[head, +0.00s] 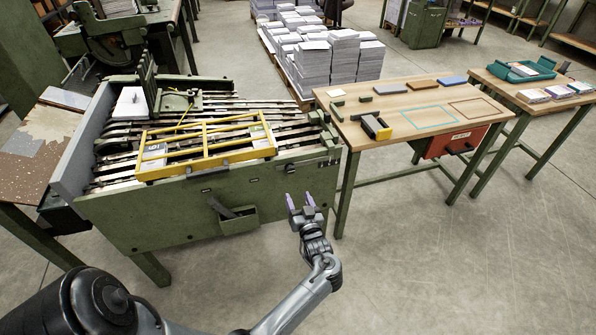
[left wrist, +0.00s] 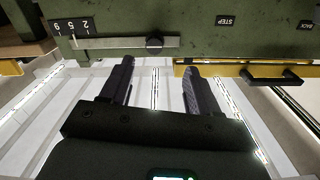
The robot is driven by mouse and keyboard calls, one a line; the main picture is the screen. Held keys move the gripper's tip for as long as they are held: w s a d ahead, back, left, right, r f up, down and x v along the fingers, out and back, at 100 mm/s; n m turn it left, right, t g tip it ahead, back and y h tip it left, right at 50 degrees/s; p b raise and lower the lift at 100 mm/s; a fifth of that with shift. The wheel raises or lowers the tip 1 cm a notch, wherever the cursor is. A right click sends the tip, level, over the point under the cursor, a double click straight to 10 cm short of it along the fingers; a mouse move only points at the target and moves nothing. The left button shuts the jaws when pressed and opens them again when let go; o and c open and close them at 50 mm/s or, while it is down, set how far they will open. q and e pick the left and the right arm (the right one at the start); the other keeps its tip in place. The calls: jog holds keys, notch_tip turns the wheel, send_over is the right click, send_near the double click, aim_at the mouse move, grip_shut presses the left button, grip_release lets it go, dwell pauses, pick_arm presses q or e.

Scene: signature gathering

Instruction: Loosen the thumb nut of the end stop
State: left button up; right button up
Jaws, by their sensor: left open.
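The thumb nut (left wrist: 154,44) is a dark round knob on a flat silver bar (left wrist: 115,43) against a green machine panel in the left wrist view. A black scale plate with white numerals (left wrist: 73,27) is at the bar's left end. My left gripper (left wrist: 159,67) is open and empty. In the picture the nut lies just above the gap between its fingertips, apart from them. In the head view my left gripper (head: 300,200) is in front of the green machine (head: 160,212), near its right front corner. The nut is too small to make out there. My right gripper is not in view.
A yellow frame (head: 207,159) lies across the machine's top rails. A small green box (head: 238,220) projects from its front panel. A wooden table (head: 400,120) with a yellow-black tool (head: 376,126) stands to the right. The floor in front is clear.

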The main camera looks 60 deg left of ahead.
aim_at(291, 171)
pick_arm(q)
jog(key=b+x, duration=0.1)
jog(key=x, duration=0.2)
jog(key=b+x, duration=0.1)
jog(key=x, duration=0.2)
jog(key=w+r+b+x, duration=0.1)
jog(key=x, duration=0.3)
jog(key=shift+d, duration=0.25)
jog(key=shift+w+a+b, duration=0.2)
jog(key=shift+a+b, duration=0.15)
jog(key=shift+a, duration=0.2)
jog(key=c, duration=1)
jog(key=shift+c, duration=0.2)
